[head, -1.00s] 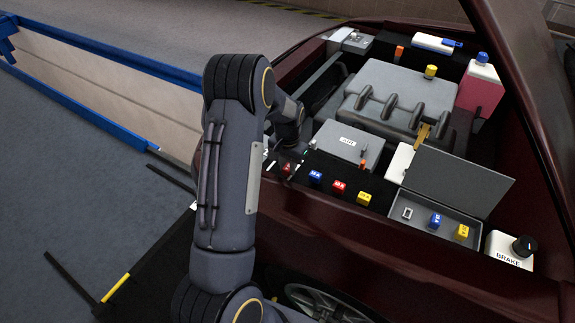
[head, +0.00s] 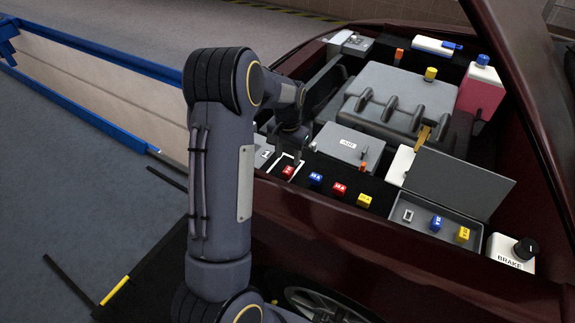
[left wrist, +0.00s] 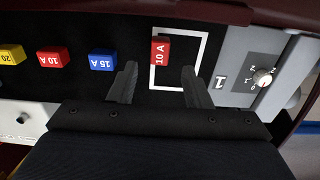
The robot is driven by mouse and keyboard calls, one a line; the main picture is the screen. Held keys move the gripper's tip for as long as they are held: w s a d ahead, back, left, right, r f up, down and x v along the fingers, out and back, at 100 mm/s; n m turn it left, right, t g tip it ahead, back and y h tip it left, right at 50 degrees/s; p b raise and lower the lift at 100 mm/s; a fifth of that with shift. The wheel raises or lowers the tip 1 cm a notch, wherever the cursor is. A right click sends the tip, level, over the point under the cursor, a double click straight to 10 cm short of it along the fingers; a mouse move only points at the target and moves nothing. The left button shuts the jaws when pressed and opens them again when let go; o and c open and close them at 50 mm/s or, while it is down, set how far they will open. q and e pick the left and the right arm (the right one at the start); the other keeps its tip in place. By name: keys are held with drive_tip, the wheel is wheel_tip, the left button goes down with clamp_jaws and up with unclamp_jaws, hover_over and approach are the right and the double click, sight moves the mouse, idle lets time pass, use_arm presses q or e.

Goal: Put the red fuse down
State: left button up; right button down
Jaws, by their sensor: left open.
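The red 10 A fuse (head: 288,171) lies on the black strip at the left end of the fuse row. In the left wrist view the red fuse (left wrist: 160,50) lies over the left line of a white rectangular outline (left wrist: 206,60), partly inside it. My left gripper (head: 296,152) is just behind the fuse in the head view. In the left wrist view my left gripper (left wrist: 160,84) is open and empty, its fingertips apart from the fuse, which lies beyond the gap between them. My right gripper is not in view.
A blue fuse (head: 315,178), another red fuse (head: 339,187) and a yellow fuse (head: 364,199) stand along the strip. A grey box (head: 418,227) with its lid raised holds more fuses. A dial panel (left wrist: 262,80) is beside the outline. A brake knob (head: 524,248) is at right.

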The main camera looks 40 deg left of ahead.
sight(288, 170)
use_arm(q)
drive_tip(key=s+d+r+t+h, duration=0.1)
drive_tip(key=s+d+r, duration=0.15)
drive_tip(key=r, duration=0.35)
drive_tip(key=s+d+r+t, duration=0.1)
drive_tip(key=s+d+r, duration=0.15)
drive_tip(key=r, duration=0.25)
drive_tip(key=s+d+r+t+h, duration=0.1)
drive_tip(key=s+d, duration=0.6)
drive_tip(key=s, duration=0.3)
drive_tip(key=s+d+r+t+h, duration=0.1)
drive_tip(key=s+d+t, duration=0.1)
drive_tip(key=s+d, duration=0.5)
drive_tip(key=s, duration=0.3)
drive_tip(key=shift+s+r+t+h, duration=0.2)
drive_tip(key=shift+s+t+h, duration=0.1)
drive_tip(key=shift+s+h, duration=0.1)
